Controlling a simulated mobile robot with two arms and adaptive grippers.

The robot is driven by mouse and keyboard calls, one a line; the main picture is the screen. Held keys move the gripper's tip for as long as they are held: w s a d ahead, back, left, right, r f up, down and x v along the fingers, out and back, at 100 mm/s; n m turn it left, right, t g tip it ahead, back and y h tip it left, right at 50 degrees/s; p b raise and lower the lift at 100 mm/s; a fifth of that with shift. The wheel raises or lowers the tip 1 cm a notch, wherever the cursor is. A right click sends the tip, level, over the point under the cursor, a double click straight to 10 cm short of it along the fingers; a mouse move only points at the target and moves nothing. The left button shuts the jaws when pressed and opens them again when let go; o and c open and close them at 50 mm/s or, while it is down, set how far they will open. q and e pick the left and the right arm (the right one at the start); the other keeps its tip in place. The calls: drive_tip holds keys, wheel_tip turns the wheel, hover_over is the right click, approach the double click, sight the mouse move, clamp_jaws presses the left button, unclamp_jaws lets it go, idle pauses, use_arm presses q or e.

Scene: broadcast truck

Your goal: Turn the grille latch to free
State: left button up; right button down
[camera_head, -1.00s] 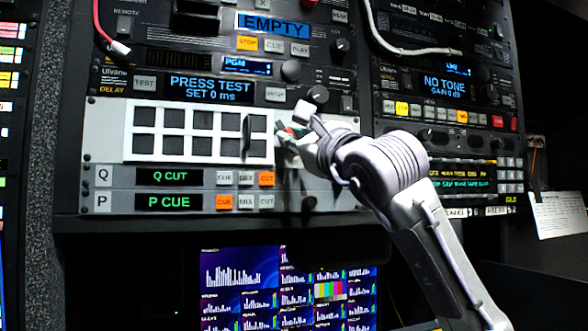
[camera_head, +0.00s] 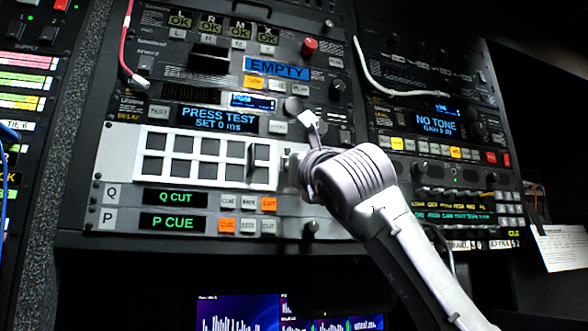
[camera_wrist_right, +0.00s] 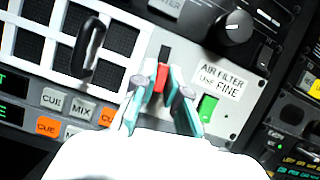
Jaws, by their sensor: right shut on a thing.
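The white grille (camera_head: 142,158) with dark square openings sits in the rack panel in the head view. It also shows at the upper left of the right wrist view (camera_wrist_right: 62,42), with a dark upright handle (camera_wrist_right: 88,48) on it. The small red latch (camera_wrist_right: 161,77) is just right of the grille, below a dark slot. My right gripper (camera_wrist_right: 160,98) has its teal-lined fingers on either side of the latch and is shut on it. In the head view my right wrist hides the latch and most of the gripper. My left gripper is out of view.
Right of the latch are a label reading "AIR FILTER USE FINE" (camera_wrist_right: 221,80) and a green piece (camera_wrist_right: 207,107). A black knob (camera_wrist_right: 236,27) stands out above. A white cable (camera_head: 385,85) hangs at upper right.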

drive_tip(key=c, duration=1.2)
unclamp_jaws()
drive_tip(key=shift+c, duration=0.2)
drive_tip(key=v, duration=1.2)
